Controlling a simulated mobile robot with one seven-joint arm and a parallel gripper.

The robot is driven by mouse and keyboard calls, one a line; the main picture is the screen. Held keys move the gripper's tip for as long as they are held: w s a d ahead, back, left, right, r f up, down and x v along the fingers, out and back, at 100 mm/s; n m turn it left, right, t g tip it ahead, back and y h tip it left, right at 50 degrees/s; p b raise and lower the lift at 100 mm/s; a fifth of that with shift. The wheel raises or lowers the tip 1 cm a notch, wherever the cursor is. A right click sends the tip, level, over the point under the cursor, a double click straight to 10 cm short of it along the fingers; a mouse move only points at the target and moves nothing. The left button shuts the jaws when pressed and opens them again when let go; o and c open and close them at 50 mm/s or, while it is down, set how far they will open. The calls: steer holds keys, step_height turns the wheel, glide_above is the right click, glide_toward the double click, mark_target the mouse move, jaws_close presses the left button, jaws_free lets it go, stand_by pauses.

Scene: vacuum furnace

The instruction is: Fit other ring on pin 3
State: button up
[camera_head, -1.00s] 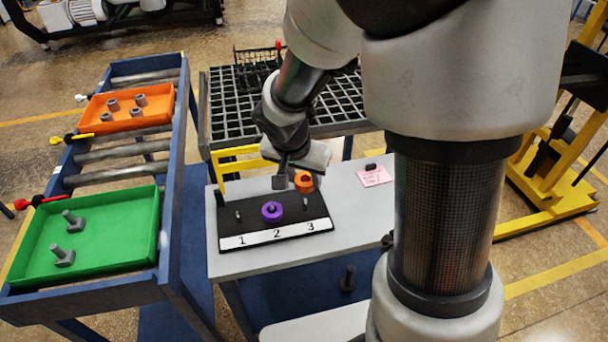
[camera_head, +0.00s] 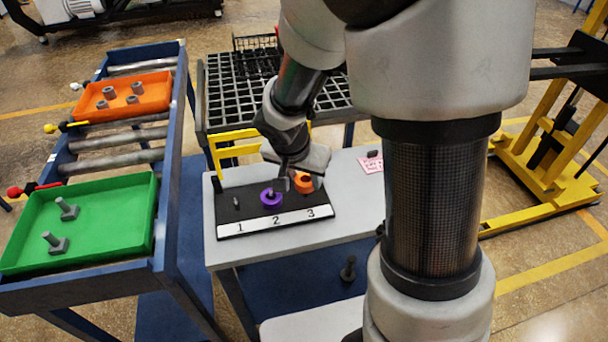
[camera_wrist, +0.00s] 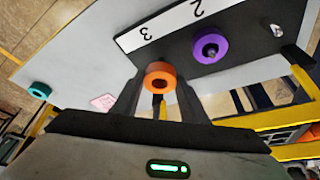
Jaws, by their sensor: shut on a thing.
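My gripper (camera_wrist: 159,84) is shut on the orange ring (camera_wrist: 160,74), one finger on each side of it. In the head view the orange ring (camera_head: 304,184) is at the right end of the black board (camera_head: 256,193), behind the label 3. Pin 3 is hidden, and I cannot tell whether the ring is around it or above it. The purple ring (camera_head: 271,197) sits around pin 2; it also shows in the wrist view (camera_wrist: 210,45). Pin 1 (camera_head: 236,202) is bare.
A pink note (camera_head: 370,163) lies on the grey table (camera_head: 345,200). A yellow frame (camera_head: 236,149) stands behind the board. A black grid rack (camera_head: 225,95) is beyond. Green (camera_head: 110,240) and orange trays (camera_head: 155,91) with metal parts are on the roller stand at left.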

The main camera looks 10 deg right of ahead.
steer(key=shift+f+b, duration=1.25)
steer(key=shift+b, duration=0.05)
steer(key=o, duration=1.3)
steer(key=p+v, duration=0.2)
steer(key=v, duration=1.5)
steer(key=shift+r+p, duration=0.25)
steer(key=shift+p, duration=0.1)
